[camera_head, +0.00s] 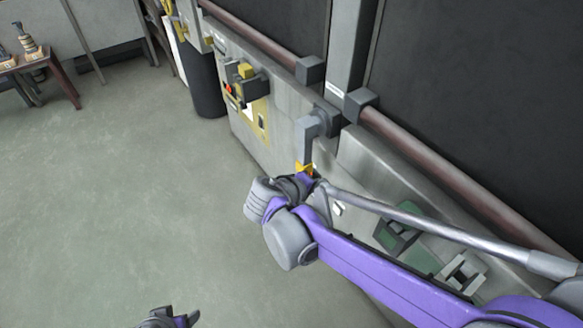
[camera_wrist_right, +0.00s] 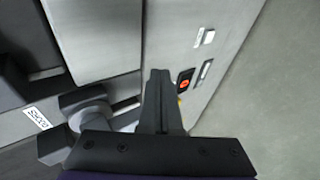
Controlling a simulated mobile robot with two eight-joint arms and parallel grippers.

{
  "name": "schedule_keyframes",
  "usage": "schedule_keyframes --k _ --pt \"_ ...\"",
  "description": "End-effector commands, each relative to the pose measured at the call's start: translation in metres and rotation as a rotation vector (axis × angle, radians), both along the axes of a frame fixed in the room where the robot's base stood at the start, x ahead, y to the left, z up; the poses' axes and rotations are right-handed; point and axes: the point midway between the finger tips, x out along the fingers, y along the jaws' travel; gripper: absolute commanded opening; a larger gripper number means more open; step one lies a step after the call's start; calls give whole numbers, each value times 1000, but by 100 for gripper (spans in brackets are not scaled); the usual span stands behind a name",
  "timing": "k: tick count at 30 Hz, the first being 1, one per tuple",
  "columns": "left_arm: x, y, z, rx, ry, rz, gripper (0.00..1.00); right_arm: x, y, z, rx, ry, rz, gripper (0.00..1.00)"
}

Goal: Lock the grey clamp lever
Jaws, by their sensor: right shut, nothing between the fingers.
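The grey clamp lever (camera_head: 306,140) hangs down from its pivot block on the front of the grey machine, below the upright post. My right gripper (camera_head: 304,168) is at the lever's lower end in the head view. In the right wrist view its fingers (camera_wrist_right: 159,78) are shut together with nothing between them. A grey round clamp part (camera_wrist_right: 84,100) shows left of the fingers there. Whether the fingers touch the lever cannot be told. Part of my left gripper (camera_head: 172,318) shows at the bottom edge, away from the machine; its fingers are not clear.
A control panel (camera_head: 262,122) with a red button and yellow parts is on the machine front, left of the lever. Reddish-brown rails (camera_head: 430,165) run along the machine. A dark bin (camera_head: 206,88) and a small table (camera_head: 62,75) stand farther back. The floor at left is clear.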

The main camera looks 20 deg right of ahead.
Motion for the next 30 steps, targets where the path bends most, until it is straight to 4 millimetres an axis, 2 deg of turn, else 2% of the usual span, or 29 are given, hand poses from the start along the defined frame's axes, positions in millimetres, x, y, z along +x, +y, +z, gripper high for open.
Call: schedule_keyframes --k 1,6,12,15,19,30 --pt "-1 0 -16 0 5 0 65 18 12 -12 -63 -15 19 0" --pt "-2 0 -46 0 15 0 65 67 50 -24 -280 -100 63 0" --pt "-1 0 -72 0 24 0 65 101 97 -37 -463 -206 99 0" --pt "-1 0 -79 0 26 0 65 109 114 -40 -517 -245 110 0" --pt "-1 0 -82 0 27 0 65 113 125 -41 -553 -273 115 0" --pt "-1 0 -82 0 27 0 65 114 125 -39 -559 -277 115 0"
